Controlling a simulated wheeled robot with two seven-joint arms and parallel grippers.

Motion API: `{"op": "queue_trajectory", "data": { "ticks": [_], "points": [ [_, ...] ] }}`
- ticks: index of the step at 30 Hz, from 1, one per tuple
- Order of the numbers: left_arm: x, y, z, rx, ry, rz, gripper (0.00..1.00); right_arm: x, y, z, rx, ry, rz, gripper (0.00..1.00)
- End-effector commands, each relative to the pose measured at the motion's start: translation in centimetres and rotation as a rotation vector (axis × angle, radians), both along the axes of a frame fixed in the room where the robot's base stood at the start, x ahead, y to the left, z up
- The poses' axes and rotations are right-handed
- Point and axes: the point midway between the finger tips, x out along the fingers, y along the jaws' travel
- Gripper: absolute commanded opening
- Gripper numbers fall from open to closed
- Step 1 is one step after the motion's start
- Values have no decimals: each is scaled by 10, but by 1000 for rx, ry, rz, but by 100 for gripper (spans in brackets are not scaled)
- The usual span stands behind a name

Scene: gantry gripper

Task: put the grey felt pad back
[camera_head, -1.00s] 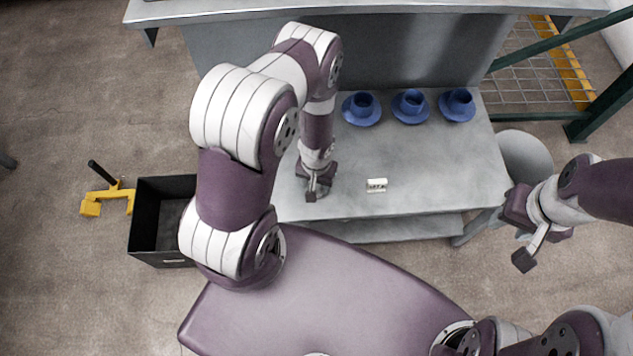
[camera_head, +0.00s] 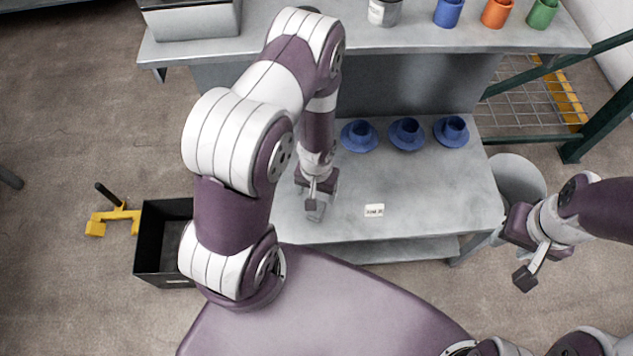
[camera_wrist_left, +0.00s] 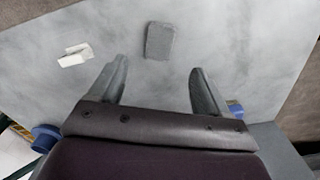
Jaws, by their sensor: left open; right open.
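The grey felt pad (camera_wrist_left: 159,41) is a small dark rectangle lying on the grey table (camera_wrist_left: 230,40) in the left wrist view. It lies just beyond the gap between the fingertips of my left gripper (camera_wrist_left: 158,82), and the fingers appear apart from it. In the head view my left gripper (camera_head: 317,192) is open over the left part of the table (camera_head: 430,185), and it partly hides the pad's area there. My right gripper (camera_head: 527,250) is open and empty, off the table's right side.
A white label card (camera_head: 374,210) lies right of my left gripper. Blue cups on saucers (camera_head: 406,132) stand in a row behind it. A raised shelf (camera_head: 430,38) at the back holds coloured cups and a grey bin (camera_head: 195,20). A black crate (camera_head: 162,235) stands left on the floor.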

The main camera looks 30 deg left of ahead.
Motion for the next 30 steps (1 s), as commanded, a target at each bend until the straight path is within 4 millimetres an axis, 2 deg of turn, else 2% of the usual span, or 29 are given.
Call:
{"op": "queue_trajectory", "data": {
  "ticks": [1, 5, 8, 9, 12, 15, 19, 30],
  "points": [
    [0, 0, 10, 0, 0, 0, 77, 0, 0, 6, 0, 0, 0, 43],
    [4, 0, 27, 3, -8, -8, 77, 0, 0, 9, 0, 0, 0, 43],
    [19, -3, 87, 17, -43, -42, 77, 0, 0, 9, 0, 0, 0, 43],
    [20, -5, 120, 22, -60, -62, 77, 0, 0, 8, 0, 1, 0, 43],
    [2, -13, 193, 23, -92, -115, 77, 0, 0, 8, 0, 0, 0, 43],
    [-24, -21, 235, 14, -112, -157, 77, 0, 0, 7, 0, 0, 0, 43],
    [-41, -24, 253, 6, -121, -181, 77, 0, 0, 7, 0, 0, 0, 43],
    [-42, -24, 253, 6, -119, -180, 77, 0, 0, 8, 0, 0, 0, 43]
  ]
}}
